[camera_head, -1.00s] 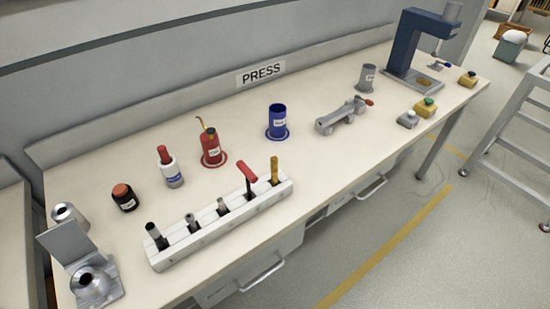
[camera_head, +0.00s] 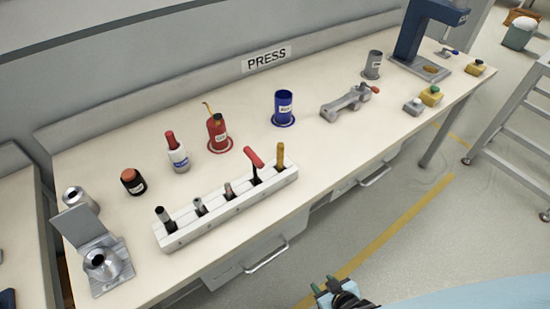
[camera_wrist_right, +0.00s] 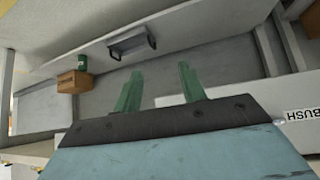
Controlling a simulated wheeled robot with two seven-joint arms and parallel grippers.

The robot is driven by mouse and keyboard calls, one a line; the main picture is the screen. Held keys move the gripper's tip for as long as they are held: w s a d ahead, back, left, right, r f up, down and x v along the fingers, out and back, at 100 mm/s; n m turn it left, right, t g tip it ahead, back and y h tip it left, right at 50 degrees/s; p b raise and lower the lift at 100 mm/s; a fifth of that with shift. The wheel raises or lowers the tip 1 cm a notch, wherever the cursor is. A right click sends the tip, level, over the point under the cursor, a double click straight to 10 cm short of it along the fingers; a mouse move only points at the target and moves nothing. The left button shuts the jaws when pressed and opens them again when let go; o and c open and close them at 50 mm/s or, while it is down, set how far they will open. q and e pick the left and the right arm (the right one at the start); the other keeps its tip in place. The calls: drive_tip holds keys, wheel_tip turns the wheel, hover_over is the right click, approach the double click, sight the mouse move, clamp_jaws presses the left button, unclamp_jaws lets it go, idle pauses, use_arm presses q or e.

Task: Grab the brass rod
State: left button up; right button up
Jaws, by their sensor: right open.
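The brass rod (camera_head: 280,155) stands upright in the last slot, at the right end, of a white tool rack (camera_head: 232,212) on the bench. Its lower end is hidden inside the rack. A red-handled tool (camera_head: 255,165) stands in the slot just left of it. My right gripper (camera_head: 322,287) is at the bottom of the head view, in front of and below the bench edge, apart from the rod. In the right wrist view its green fingers (camera_wrist_right: 160,88) are spread and empty. The rod does not show in the wrist view. My left gripper is out of view.
Drawer handles (camera_head: 266,257) stick out below the bench front. Floor is clear before it.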

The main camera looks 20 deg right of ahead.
drive_tip(key=w+a+r+t, duration=0.1)
drive_tip(key=w+r+t, duration=0.1)
drive_tip(key=w+r, duration=0.4)
drive_tip(key=w+a+r+t, duration=0.1)
drive_tip(key=w+r+t, duration=0.25)
drive_tip(key=r, duration=0.45)
drive_tip(key=t+y+p, duration=0.1)
drive_tip(key=t+y, duration=0.1)
drive_tip(key=t, duration=0.2)
approach(282, 150)
drive_tip(key=shift+w+a+f, duration=0.1)
drive_tip(key=shift+w+a, duration=0.25)
drive_tip(key=shift+w, duration=1.45)
drive_tip(key=shift+w+a+r, duration=0.1)
drive_tip(key=shift+w+a, duration=0.2)
drive_tip(key=shift+w, duration=1.55)
drive_tip(key=shift+w+a+f, duration=0.1)
drive_tip(key=shift+w+a, duration=0.25)
drive_tip(key=shift+w, duration=1.45)
clamp_jaws()
